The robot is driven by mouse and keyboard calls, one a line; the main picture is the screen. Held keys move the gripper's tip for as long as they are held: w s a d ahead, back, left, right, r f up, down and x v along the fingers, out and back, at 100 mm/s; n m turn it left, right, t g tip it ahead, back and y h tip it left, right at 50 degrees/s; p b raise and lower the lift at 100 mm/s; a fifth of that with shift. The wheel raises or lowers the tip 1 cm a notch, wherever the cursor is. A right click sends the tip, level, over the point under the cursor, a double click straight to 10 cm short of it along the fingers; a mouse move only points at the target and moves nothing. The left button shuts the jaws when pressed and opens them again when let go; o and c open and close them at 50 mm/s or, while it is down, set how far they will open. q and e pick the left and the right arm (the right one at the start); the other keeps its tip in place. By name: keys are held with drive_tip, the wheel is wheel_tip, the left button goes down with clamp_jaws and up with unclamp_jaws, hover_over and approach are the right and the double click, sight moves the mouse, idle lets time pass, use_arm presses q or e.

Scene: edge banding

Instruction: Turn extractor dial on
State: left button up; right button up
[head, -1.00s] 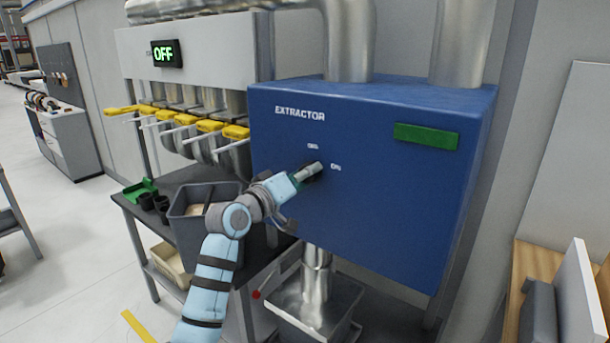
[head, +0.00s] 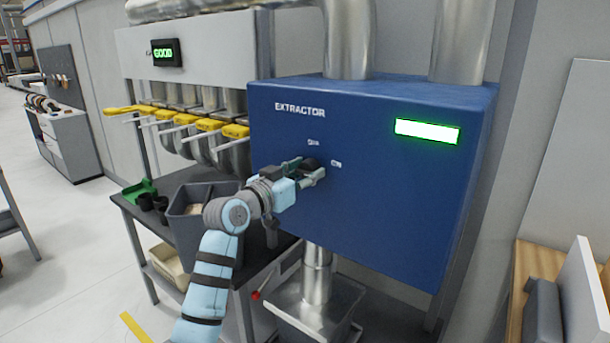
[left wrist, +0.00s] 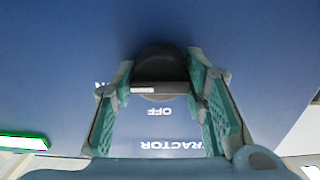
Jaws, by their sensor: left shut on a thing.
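The blue extractor box (head: 400,210) carries a black round dial (head: 312,163) on its front. My left gripper (head: 308,171) is at the dial. In the left wrist view its two green fingers (left wrist: 161,84) stand on either side of the dial's grip bar (left wrist: 160,88), shut on it. The bar lies across the picture, its white mark at the left end, facing a label partly hidden by the left finger. The OFF label (left wrist: 159,111) shows below the dial. The indicator panel (head: 427,132) glows bright green-white. My right gripper is not in view.
A display (head: 166,52) on the grey manifold reads GOOD in green. Several yellow-handled valves (head: 201,125) line the manifold left of the box. A dark table (head: 133,208) with a grey bin (head: 190,227) stands below them. A metal duct (head: 317,265) descends under the box.

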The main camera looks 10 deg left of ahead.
use_arm(q)
drive_tip(key=shift+f, duration=0.1)
idle(0.4)
drive_tip(key=o, duration=1.2)
drive_tip(key=shift+c, duration=0.2)
drive_tip(key=v, duration=1.2)
